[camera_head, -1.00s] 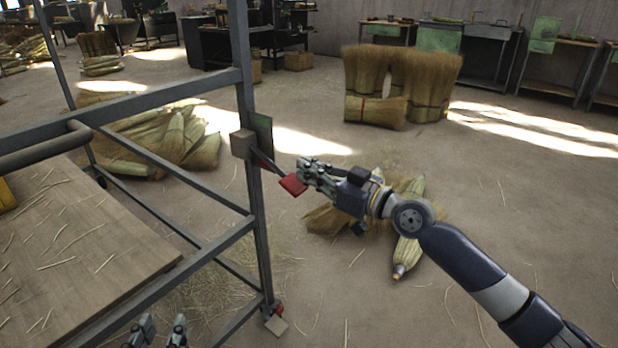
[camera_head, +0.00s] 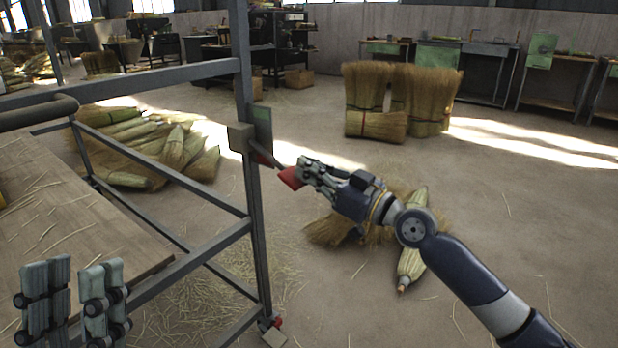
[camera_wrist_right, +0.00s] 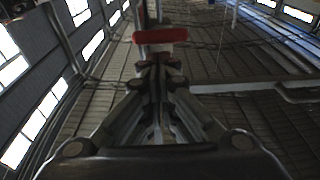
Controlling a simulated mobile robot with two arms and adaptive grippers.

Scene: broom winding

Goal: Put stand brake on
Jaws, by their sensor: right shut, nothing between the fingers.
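The stand (camera_head: 248,195) is a dark grey metal frame on the left. On its post is a small box with a lever ending in a red handle (camera_head: 290,178). The red handle also shows in the right wrist view (camera_wrist_right: 160,36), just beyond the fingertips. My right gripper (camera_head: 308,170) is shut with nothing between its fingers. Its tips are at the right side of the red handle; I cannot tell whether they touch it. My left gripper (camera_head: 74,290) is open and empty at the lower left, in front of the tabletop. Another small red part (camera_head: 276,322) is at the post's foot.
A wooden tabletop (camera_head: 70,225) with loose straw lies left of the post. A broom bundle (camera_head: 412,262) lies on the floor behind my right arm. Broom bundles (camera_head: 400,95) stand farther back. The floor at right is mostly clear.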

